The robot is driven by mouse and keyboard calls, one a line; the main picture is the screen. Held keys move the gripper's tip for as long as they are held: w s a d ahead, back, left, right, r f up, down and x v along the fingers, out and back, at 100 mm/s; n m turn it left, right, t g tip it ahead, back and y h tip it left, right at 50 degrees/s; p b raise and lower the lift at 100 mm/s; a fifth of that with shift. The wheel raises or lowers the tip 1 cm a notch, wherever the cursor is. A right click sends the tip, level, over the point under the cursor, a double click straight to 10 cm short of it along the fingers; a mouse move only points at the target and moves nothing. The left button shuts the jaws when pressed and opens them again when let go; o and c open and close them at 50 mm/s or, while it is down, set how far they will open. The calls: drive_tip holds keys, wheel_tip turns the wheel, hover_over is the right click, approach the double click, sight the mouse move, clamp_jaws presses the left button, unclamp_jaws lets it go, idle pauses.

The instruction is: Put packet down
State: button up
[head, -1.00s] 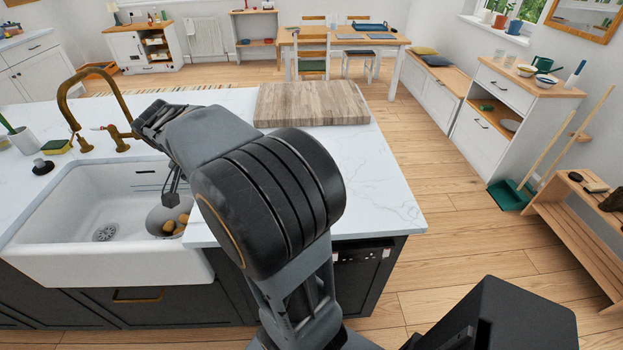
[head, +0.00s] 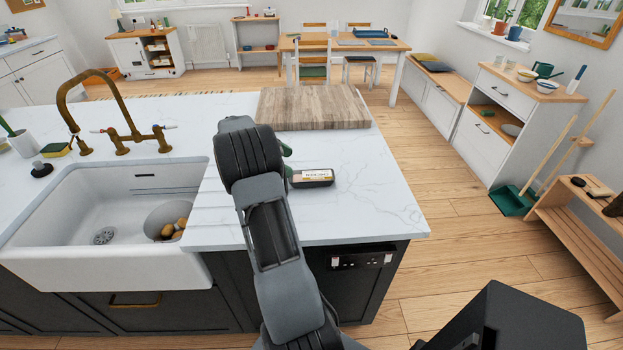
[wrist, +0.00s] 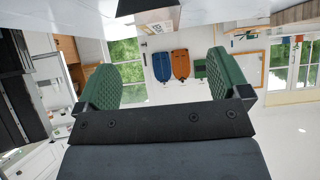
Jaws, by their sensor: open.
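The packet (head: 312,177), a small dark block with a pale printed label, lies on the white marble counter, right of the sink. My gripper (head: 287,160) is just left of it, mostly hidden behind my arm, with green finger pads showing. In the wrist view, my gripper (wrist: 168,66) has its two green fingers wide apart with nothing held between them. The packet (wrist: 158,26) shows at the top of that view against the counter, beyond the fingertips; whether they touch it I cannot tell.
A wooden chopping board (head: 312,106) lies on the counter behind the packet. The sink (head: 110,205) is to the left, with a bowl (head: 166,221) in it and a brass tap (head: 120,138) behind. The counter's right part is clear.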

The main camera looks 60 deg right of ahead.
sight(312, 175)
drive_tip(key=shift+x, duration=1.6)
drive_tip(key=shift+p+x, duration=1.25)
drive_tip(key=shift+x, duration=1.35)
drive_tip(key=shift+s+a, duration=0.1)
drive_tip(key=shift+a, duration=0.05)
drive_tip(key=c, duration=1.2)
drive_tip(key=shift+r, duration=0.2)
